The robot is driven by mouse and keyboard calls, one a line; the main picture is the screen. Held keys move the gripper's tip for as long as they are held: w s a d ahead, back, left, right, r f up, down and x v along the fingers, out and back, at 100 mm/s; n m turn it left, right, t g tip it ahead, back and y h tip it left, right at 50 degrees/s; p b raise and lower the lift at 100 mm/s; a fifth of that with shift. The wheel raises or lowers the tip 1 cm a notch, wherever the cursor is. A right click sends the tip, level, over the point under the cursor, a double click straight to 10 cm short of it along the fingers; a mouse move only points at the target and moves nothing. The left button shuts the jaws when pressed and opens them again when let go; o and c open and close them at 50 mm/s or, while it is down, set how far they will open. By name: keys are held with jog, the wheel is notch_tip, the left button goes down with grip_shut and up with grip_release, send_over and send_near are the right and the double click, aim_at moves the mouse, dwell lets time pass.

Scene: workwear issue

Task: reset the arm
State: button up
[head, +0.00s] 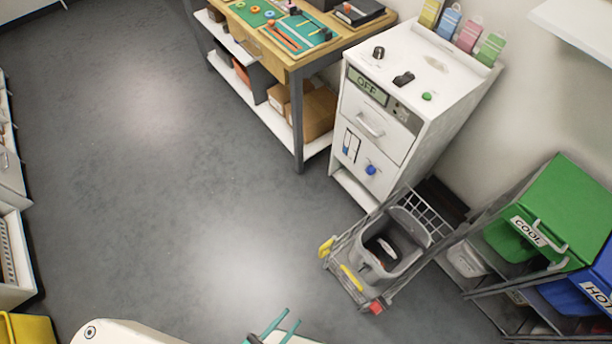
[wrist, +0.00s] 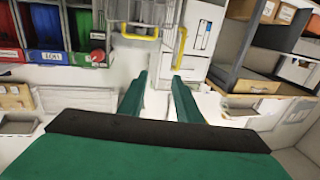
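My gripper (head: 271,326) shows at the bottom edge of the head view, with its two teal fingers apart. In the wrist view, my gripper (wrist: 161,90) has the same teal fingers spread with a clear gap between them and nothing held. A pale rounded part of my own body shows at the lower left of the head view. Most of my arm is out of view in the head view.
A white cabinet (head: 432,86) with an OFF display stands at the right. A grey cart (head: 405,262) stands in front of it. Green (head: 563,217) and blue bins are at far right. A wooden workbench (head: 290,62) stands at the back. The grey floor (head: 160,150) is clear.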

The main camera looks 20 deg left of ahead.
jog(key=w+d+r+n+y, duration=0.1)
jog(key=w+d+r+y, duration=0.1)
jog(key=r, duration=0.8)
jog(key=w+d+r+n+y, duration=0.2)
jog(key=d+r+y, duration=0.1)
jog(key=r, duration=0.8)
jog(key=w+d+r+n+g+y, duration=0.1)
jog(key=w+d+r+n+y, duration=0.1)
jog(key=r, duration=0.8)
jog(key=shift+w+d+r+y, duration=0.3)
jog(key=shift+w+d+r, duration=0.1)
jog(key=shift+w, duration=0.1)
jog(key=shift+a, duration=0.15)
